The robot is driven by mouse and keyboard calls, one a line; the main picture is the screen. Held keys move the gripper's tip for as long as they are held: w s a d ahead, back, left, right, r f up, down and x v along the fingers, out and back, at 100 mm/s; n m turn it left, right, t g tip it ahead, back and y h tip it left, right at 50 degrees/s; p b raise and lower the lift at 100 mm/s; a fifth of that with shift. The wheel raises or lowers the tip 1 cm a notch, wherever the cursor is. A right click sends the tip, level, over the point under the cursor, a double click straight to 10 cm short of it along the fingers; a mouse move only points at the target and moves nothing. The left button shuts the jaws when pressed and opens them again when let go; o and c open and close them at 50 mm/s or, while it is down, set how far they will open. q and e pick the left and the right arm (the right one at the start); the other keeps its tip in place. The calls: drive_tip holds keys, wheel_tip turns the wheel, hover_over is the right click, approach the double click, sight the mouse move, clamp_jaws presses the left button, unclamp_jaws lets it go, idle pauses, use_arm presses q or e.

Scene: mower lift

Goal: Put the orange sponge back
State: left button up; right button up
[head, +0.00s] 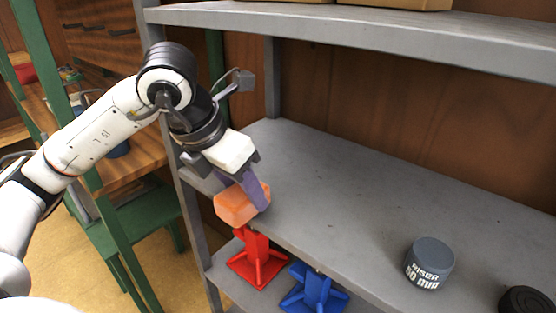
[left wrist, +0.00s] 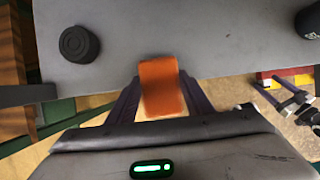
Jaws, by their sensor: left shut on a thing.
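The orange sponge (head: 237,205) is a small block held between the fingers of my left gripper (head: 258,190), at the front left edge of the grey middle shelf (head: 330,190). In the left wrist view the sponge (left wrist: 161,88) sits between the two dark purple fingers of the left gripper (left wrist: 160,95), overlapping the shelf edge. I cannot tell whether it touches the shelf.
A dark riser cylinder (head: 429,262) stands on the shelf at the right, with another dark round thing (head: 526,300) in the corner. Red (head: 257,260) and blue (head: 314,292) stands are on the lower shelf. The middle shelf's centre is clear. A green-framed bench (head: 130,160) stands left.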

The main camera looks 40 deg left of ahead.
use_arm(q)
drive_tip(key=w, duration=0.5)
drive_tip(key=shift+d+p, duration=0.25)
drive_tip(key=shift+p, duration=0.05)
drive_tip(key=shift+w, duration=0.55)
drive_tip(key=w+p, duration=0.1)
drive_tip(key=w, duration=0.2)
drive_tip(key=shift+d, duration=0.2)
drive_tip(key=shift+w+f, duration=0.15)
drive_tip(key=shift+f, duration=0.65)
drive_tip(key=o, duration=0.9)
drive_tip(key=shift+a, duration=0.1)
drive_tip(key=shift+o, duration=0.2)
drive_tip(key=shift+r, duration=0.1)
